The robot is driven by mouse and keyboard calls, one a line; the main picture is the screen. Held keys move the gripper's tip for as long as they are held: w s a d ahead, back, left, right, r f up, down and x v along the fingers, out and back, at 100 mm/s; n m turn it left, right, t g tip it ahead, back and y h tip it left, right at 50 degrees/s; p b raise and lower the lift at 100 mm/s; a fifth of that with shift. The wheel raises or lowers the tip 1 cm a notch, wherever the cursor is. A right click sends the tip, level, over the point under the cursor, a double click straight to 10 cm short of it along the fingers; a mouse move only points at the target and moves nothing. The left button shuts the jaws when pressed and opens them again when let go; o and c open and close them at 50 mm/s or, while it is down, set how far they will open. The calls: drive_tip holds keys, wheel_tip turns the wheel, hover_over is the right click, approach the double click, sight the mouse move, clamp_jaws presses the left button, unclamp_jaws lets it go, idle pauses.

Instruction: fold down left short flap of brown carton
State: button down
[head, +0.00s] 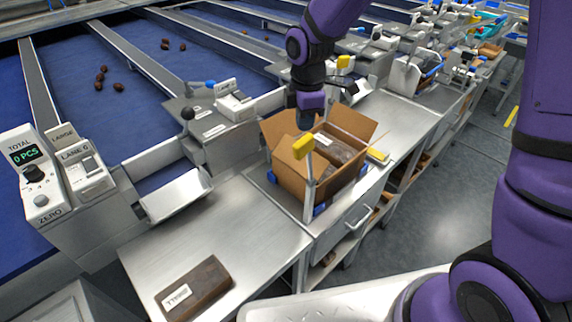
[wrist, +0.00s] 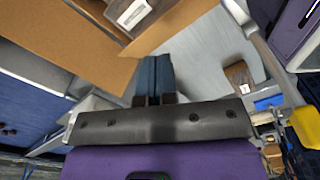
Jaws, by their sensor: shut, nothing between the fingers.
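The open brown carton (head: 292,185) stands on the bench in the middle of the head view. Its flaps stand up and outward; a left flap (head: 279,131) leans out beside my gripper. A dark brown pack with a white label (head: 338,149) lies inside. My gripper (head: 311,112) is shut and empty, pointing down at the carton's far left corner. In the wrist view the shut fingers (wrist: 154,72) are close to the carton's flaps (wrist: 172,24), and touching cannot be told. The carton's wall (wrist: 60,45) fills the upper left there.
A yellow-topped post (head: 304,147) stands in front of the carton. A labelled brown pack (head: 194,288) lies on the steel table (head: 215,222) at the front left. A weighing unit (head: 38,172) stands at the far left. Bare table lies between them.

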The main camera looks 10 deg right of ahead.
drive_tip(key=shift+r, duration=2.4)
